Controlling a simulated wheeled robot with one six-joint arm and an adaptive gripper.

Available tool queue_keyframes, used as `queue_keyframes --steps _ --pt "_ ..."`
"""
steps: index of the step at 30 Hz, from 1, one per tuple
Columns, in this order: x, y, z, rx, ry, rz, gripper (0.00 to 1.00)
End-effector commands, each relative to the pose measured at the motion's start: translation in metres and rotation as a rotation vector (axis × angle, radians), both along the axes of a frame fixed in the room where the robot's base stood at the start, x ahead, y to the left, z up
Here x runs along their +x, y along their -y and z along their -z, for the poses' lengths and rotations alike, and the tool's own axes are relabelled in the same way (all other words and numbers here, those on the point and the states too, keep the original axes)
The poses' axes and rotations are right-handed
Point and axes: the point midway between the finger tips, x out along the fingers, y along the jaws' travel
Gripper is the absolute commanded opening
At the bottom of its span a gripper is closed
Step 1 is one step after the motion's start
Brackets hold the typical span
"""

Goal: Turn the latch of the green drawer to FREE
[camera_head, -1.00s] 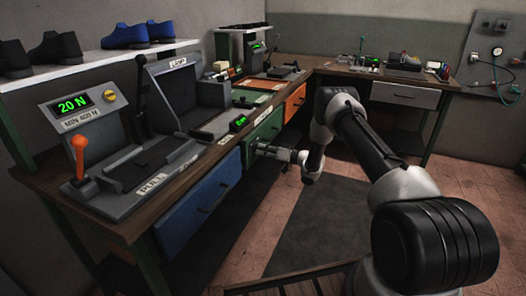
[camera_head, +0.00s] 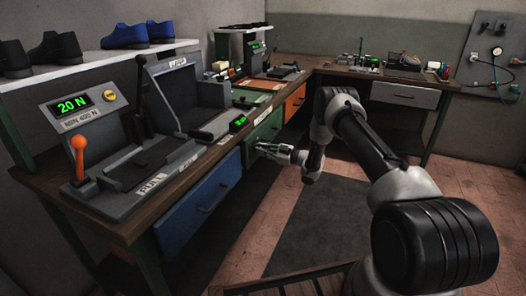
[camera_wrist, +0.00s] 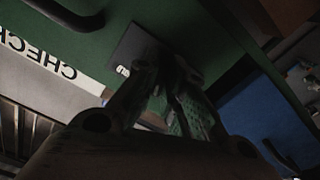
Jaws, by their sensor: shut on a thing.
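The green drawer (camera_head: 262,131) sits under the bench between the blue and orange drawers; it looks shut. In the wrist view its green front (camera_wrist: 185,28) carries a dark latch plate (camera_wrist: 138,48) with a small white mark. My gripper (camera_head: 260,147) reaches the drawer front from the right. In the wrist view my gripper (camera_wrist: 172,72) has its fingertips together at the plate, shut on the latch. The fingers hide the latch knob, so its exact angle and most plate lettering cannot be read.
The blue drawer (camera_head: 200,208) is close to the left of my gripper; the orange drawer (camera_head: 295,103) is beyond it. A dark handle (camera_wrist: 68,14) and a white CHECK label (camera_wrist: 45,58) are near the latch. The floor mat (camera_head: 315,225) is clear.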

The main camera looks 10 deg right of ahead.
Motion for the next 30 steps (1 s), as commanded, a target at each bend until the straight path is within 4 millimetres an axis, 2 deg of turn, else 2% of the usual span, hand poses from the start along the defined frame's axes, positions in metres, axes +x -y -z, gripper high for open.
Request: queue_keyframes --steps 15,30 --pt "0.0003 0.0004 -0.0002 -0.215 0.296 0.000 0.00" --pt "0.0002 0.0003 -0.0001 -0.265 0.364 0.000 0.00"
